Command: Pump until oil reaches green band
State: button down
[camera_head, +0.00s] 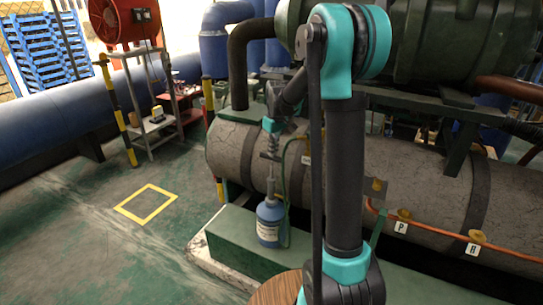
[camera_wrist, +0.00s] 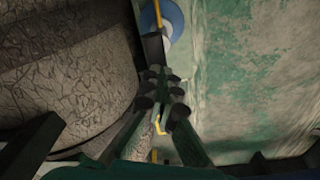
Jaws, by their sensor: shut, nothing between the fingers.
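A blue bottle-shaped oil pump (camera_head: 270,222) with a white label stands upright on the green base beside the grey tank, with a thin rod rising from its top. My gripper (camera_head: 270,157) points down above it, close to the rod. In the wrist view the gripper (camera_wrist: 160,75) is shut, its fingers close together, and part of the round blue and white body (camera_wrist: 172,20) shows beyond them. I cannot tell whether the fingers touch the rod. No green band or oil level can be made out in either view.
The large cracked grey tank (camera_head: 430,190) lies right behind the pump. An orange pipe (camera_head: 440,238) with brass valves and tags P and R runs along it. A thin yellow-green hose (camera_head: 287,185) hangs beside the rod. Open floor with a yellow square (camera_head: 147,204) is at the left.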

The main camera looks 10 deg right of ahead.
notch_tip(320, 180, down, 6)
jog(key=shift+f, duration=0.1)
jog(key=s, duration=0.1)
jog(key=s+d+r, duration=0.1)
jog(key=shift+s+d+r, duration=0.1)
jog(key=shift+s+d, duration=0.2)
dwell(0.4)
notch_tip(320, 180, up, 12)
jog(key=s, duration=0.1)
jog(key=shift+d, duration=0.3)
dwell(1.5)
